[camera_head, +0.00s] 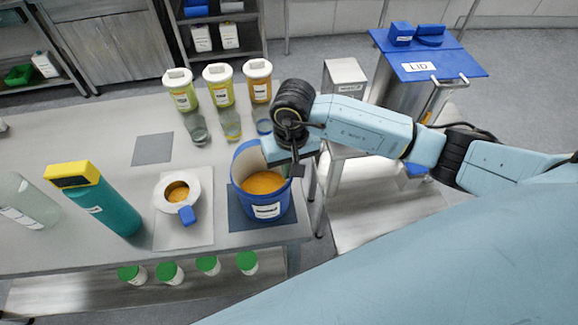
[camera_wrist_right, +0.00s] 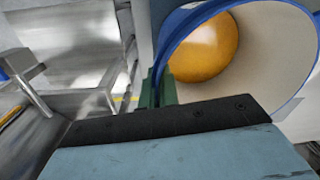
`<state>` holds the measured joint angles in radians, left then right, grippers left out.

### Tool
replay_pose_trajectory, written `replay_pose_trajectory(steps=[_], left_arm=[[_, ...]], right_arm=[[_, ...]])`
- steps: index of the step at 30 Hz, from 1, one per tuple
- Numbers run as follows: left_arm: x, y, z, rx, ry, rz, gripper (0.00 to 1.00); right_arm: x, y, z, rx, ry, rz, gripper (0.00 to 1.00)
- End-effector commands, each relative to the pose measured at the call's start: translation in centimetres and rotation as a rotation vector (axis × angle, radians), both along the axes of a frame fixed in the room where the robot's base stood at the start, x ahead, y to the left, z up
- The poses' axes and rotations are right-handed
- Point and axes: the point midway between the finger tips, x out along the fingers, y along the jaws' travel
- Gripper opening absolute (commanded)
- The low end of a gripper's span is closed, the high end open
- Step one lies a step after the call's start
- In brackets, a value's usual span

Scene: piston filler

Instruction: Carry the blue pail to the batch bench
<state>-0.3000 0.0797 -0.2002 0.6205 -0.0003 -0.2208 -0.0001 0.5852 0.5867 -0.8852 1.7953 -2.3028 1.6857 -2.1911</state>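The blue pail (camera_head: 268,210) stands upright on a dark blue mat (camera_head: 238,219) at the right end of the grey bench (camera_head: 100,148). It holds orange-yellow contents and has a white label. My right gripper (camera_head: 296,170) reaches down to the pail's right rim. In the right wrist view the green fingers (camera_wrist_right: 158,88) lie close on both sides of the blue rim (camera_wrist_right: 190,20), shut on the pail's wall. Orange contents (camera_wrist_right: 203,48) show inside. My left gripper is out of view. I cannot tell which surface is the batch bench.
A white jug (camera_head: 172,193), a teal bottle (camera_head: 105,205) and several lidded canisters (camera_head: 219,86) share the bench. Right of it stand a low steel surface (camera_head: 365,212), a labelled steel box (camera_head: 345,76) and a blue-topped cart marked LID (camera_head: 440,62).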

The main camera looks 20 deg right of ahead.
Motion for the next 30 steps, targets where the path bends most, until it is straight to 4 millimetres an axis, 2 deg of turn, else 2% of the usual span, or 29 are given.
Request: replay_pose_trajectory(steps=[6,9,12,23,26,30], left_arm=[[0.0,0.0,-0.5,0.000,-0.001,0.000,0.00],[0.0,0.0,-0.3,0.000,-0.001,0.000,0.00],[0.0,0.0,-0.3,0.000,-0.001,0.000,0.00],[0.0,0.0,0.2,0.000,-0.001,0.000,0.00],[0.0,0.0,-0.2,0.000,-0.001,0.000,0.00],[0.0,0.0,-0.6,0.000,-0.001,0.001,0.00]], right_arm=[[0.1,0.0,-0.2,0.002,-0.004,0.001,0.00],[0.0,0.0,-0.2,-0.001,0.000,0.000,0.14],[0.0,0.0,-0.2,-0.001,0.000,0.000,0.24],[0.0,0.0,0.2,0.000,0.001,0.000,0.24],[0.2,-0.1,1.5,0.000,-0.005,0.002,0.24],[0.2,-0.2,4.5,-0.002,-0.007,0.002,0.24]])
